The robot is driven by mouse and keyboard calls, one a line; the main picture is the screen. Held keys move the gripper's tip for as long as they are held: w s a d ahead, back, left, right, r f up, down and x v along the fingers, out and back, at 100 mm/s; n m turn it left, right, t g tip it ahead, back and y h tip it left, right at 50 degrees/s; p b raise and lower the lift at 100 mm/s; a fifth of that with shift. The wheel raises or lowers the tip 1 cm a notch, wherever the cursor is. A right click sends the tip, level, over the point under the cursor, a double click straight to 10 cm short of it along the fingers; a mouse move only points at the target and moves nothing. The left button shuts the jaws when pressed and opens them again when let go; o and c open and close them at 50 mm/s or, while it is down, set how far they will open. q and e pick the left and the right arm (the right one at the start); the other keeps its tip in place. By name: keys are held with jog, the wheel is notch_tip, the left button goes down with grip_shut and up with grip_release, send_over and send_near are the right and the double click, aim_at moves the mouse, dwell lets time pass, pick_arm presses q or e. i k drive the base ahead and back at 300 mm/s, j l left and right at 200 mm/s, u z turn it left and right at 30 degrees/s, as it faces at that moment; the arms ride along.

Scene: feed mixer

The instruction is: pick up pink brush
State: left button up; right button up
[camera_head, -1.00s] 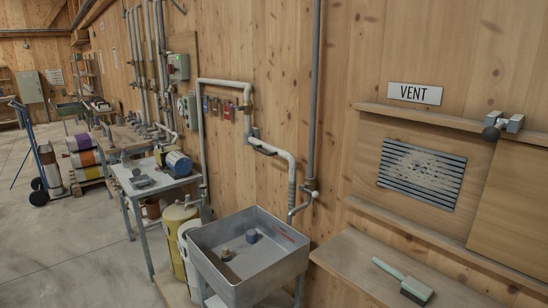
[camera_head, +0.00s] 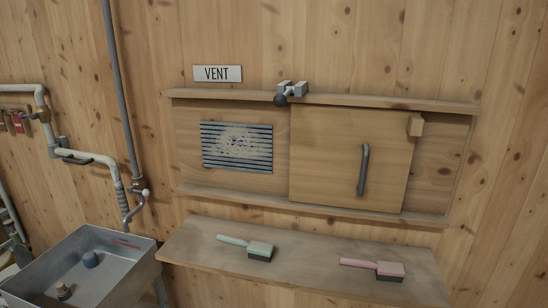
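The pink brush (camera_head: 388,268) lies on the right part of a wooden shelf (camera_head: 300,272) below the vent panel. Its pink handle points left and its dark bristles face down. A similar green brush (camera_head: 259,249) lies to its left on the same shelf, its handle also pointing left. Neither of my grippers shows in the head view.
A metal sink (camera_head: 118,282) with small objects inside stands at the left, beside the shelf. Above the shelf is a sliding wooden panel (camera_head: 330,150) with a grey handle (camera_head: 363,170), next to a dusty vent grille (camera_head: 237,147). The shelf between the brushes is clear.

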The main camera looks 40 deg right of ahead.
aim_at(385, 272)
jog(key=z, duration=1.6)
